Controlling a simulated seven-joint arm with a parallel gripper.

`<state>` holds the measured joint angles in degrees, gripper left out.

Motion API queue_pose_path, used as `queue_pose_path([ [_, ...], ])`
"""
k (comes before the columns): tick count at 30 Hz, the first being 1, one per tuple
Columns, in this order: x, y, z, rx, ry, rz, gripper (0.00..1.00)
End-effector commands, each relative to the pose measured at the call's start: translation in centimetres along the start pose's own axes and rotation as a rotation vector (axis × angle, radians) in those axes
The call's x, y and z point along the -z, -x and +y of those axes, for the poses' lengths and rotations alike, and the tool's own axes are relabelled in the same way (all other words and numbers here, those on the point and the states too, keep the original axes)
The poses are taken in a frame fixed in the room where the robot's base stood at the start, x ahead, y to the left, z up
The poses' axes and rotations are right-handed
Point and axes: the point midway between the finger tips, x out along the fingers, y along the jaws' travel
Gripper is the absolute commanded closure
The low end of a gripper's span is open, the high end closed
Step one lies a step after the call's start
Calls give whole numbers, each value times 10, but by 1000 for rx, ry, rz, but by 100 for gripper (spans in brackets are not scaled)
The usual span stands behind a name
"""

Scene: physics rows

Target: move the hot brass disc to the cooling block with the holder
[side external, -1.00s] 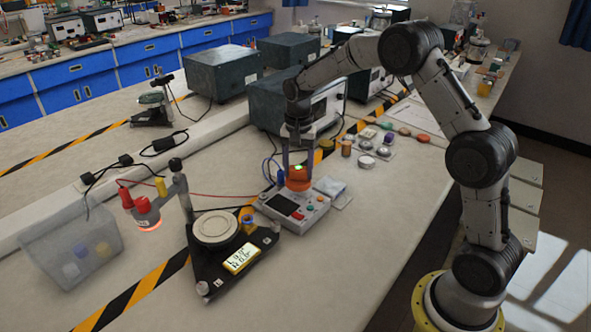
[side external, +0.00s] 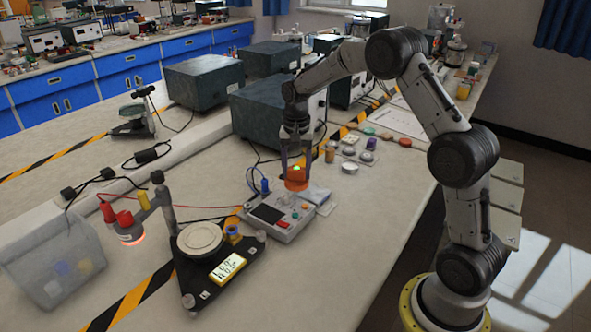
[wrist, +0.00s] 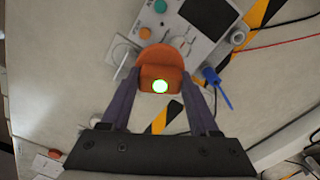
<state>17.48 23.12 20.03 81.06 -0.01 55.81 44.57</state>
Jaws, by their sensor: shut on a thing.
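My gripper (side external: 297,160) is shut on an orange holder (side external: 297,183) with a lit green spot, held upright over the grey control box. In the wrist view the holder (wrist: 165,65) sits between my two purple fingers (wrist: 162,108). I cannot make out the brass disc; anything under the holder is hidden. An orange glow (side external: 131,240) shows beneath the red lamp-like head at the left, but I cannot tell whether a disc lies there. A pale grey flat block (side external: 322,197) behind the control box may be the cooling block; I cannot tell for sure.
The control box (side external: 272,216) is just below the holder. A black triangular stand (side external: 210,275) with a round cream plate (side external: 200,238) and yellow display stands left of it. A clear bin (side external: 50,262) is far left. Small pots and discs (side external: 350,167) lie behind. The right front bench is clear.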

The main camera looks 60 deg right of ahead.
Motion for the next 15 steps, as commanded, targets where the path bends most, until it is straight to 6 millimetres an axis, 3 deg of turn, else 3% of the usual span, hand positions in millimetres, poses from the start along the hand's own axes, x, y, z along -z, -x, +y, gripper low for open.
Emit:
queue_pose_path([
  [15,30,1,25,2,-3,3,94],
])
